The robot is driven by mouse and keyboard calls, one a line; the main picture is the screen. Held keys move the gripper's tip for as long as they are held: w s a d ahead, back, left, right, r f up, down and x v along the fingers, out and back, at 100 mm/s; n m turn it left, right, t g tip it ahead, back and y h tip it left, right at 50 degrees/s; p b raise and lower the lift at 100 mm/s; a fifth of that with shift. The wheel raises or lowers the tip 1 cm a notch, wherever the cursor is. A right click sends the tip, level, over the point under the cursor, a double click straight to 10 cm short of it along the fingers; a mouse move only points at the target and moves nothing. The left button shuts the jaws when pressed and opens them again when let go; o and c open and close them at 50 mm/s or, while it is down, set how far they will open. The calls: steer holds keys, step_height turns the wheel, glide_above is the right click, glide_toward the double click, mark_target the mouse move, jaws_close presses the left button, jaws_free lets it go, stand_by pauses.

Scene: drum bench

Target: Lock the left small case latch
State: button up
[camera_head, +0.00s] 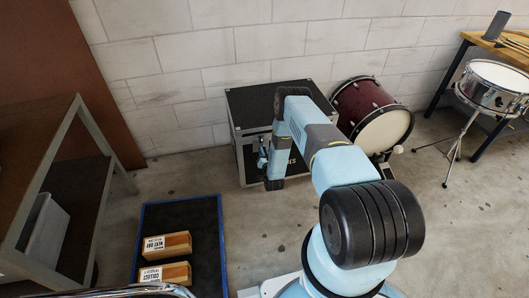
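A black case (251,100) with pale metal edges stands on the floor against the wall, its lid down. White lettering shows in part on its front face. My arm reaches over the case and hangs down in front of it, hiding much of the front. My gripper (262,158) is small and dark in this view, close to the left part of the front face. I cannot tell whether it touches the case or whether its fingers are open. The left small latch cannot be made out; it is too small or hidden behind my gripper.
A dark red bass drum (372,108) stands just right of the case, with a pedal at its front. A snare drum (493,84) on a stand is further right, beside a wooden bench (462,62). A blue-edged mat (180,217) holds two wooden blocks. A shelf (62,165) stands left.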

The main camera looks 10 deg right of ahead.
jaws_close()
steer(key=n, duration=0.5)
stand_by(0.3)
steer(key=shift+o, duration=2.3)
jaws_free()
steer(key=shift+a, duration=0.1)
steer(key=shift+s, duration=0.1)
steer(key=s, duration=1.3)
steer(key=shift+s, duration=0.35)
